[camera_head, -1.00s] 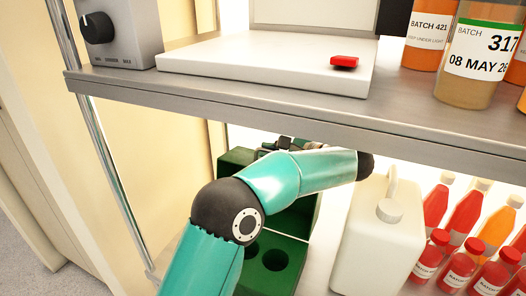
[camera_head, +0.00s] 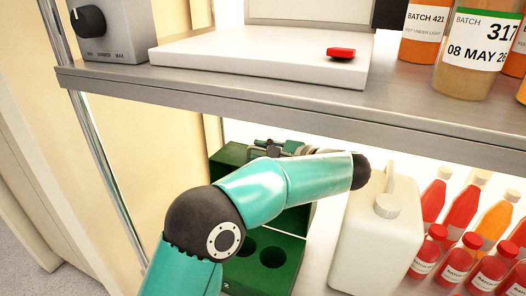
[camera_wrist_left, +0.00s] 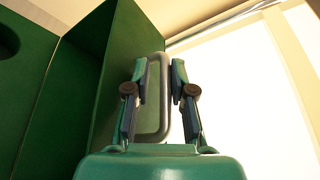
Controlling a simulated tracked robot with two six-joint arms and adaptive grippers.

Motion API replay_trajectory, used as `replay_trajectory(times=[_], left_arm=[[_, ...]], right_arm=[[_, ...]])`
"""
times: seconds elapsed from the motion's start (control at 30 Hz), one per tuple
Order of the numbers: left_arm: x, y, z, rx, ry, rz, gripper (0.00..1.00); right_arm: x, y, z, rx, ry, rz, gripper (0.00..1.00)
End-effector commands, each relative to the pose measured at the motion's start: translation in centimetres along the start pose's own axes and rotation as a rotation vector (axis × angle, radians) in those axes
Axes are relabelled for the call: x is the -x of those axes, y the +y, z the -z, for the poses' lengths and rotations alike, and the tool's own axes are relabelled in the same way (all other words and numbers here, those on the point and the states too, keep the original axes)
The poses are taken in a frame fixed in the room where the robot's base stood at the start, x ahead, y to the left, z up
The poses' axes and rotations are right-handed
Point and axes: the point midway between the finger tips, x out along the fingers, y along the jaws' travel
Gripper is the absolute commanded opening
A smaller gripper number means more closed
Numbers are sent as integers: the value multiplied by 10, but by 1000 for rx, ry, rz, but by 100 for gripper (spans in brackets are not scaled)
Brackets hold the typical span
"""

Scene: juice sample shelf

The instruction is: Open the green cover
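A dark green box (camera_head: 232,155) stands on the lower shelf in the head view, with round holes in its front part. My left arm covers much of it. My left gripper (camera_head: 275,146) is behind the forearm at the box's far part and shows only in part. In the left wrist view, a green panel (camera_wrist_left: 124,75) carries a grey loop handle (camera_wrist_left: 153,100). The fingers of my left gripper (camera_wrist_left: 158,72) are spread, one on each side of the handle; whether they touch it is unclear. My right gripper is not in view.
A white jug (camera_head: 375,240) stands right of the box, close to my left arm. Several red and orange bottles (camera_head: 467,214) stand farther right. The upper shelf's metal edge (camera_head: 260,110) runs above my arm. A shelf post (camera_head: 105,165) stands at left.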

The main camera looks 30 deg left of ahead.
Motion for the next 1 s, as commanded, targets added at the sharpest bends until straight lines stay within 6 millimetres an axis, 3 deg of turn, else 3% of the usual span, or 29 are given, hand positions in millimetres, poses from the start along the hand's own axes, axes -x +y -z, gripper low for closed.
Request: replay_trajectory(times=[0.27,0.8,1.0], left_arm=[[8,-2,-1,3,0,2,23],[103,0,2,0,3,2,23],[119,0,2,0,1,1,23]], right_arm=[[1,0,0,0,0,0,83],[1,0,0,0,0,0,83],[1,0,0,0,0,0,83]])
